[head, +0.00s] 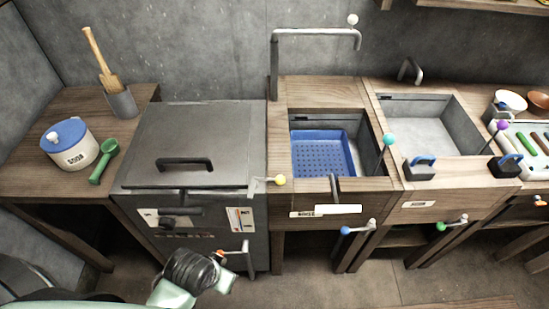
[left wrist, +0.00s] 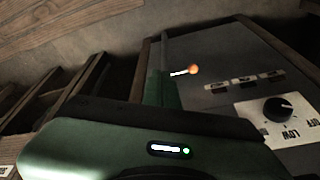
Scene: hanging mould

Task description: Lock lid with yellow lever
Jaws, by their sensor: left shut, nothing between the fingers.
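The grey metal machine has a flat lid (head: 195,130) with a dark handle (head: 184,163); the lid lies down over the box. The yellow lever (head: 280,180) is a yellow ball on a short pale stem, pointing right from the box's front right corner, just below the lid edge. My left gripper (head: 225,274) is low in front of the machine's front panel, below the yellow lever and apart from it. It is shut and empty. In the left wrist view, its green finger (left wrist: 163,88) stands beside an orange-knobbed lever (left wrist: 193,69). My right gripper is not in view.
The front panel has a dial (left wrist: 279,109) and a vertical handle (head: 247,258). A sink with a blue basket (head: 325,153) stands right, with a blue-knobbed lever (head: 345,230) below. A lidded pot (head: 70,150) and green scoop (head: 104,162) sit left.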

